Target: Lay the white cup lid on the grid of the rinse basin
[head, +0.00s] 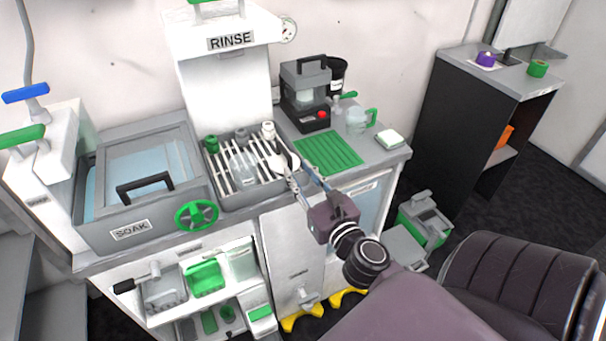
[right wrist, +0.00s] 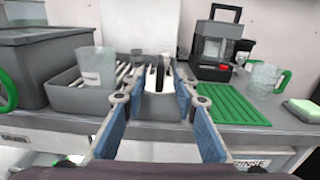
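The rinse basin (head: 262,193) is a grey tray with a grid of white bars (head: 218,172) below the RINSE unit; its wall shows in the right wrist view (right wrist: 75,98). Two white rounded shapes sit at its right side, just beyond my right gripper (head: 301,177); the left one (head: 276,164) may be the white cup lid, but I cannot tell for sure. My left gripper is not in view.
A clear cup (head: 243,170) stands in the basin, with small fittings at its back. The SOAK tank (head: 125,217) and a green handwheel (head: 196,215) are left. A green mat (head: 328,153), a jug (head: 357,121), a sponge (head: 390,139) and a dark machine (head: 305,95) are right.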

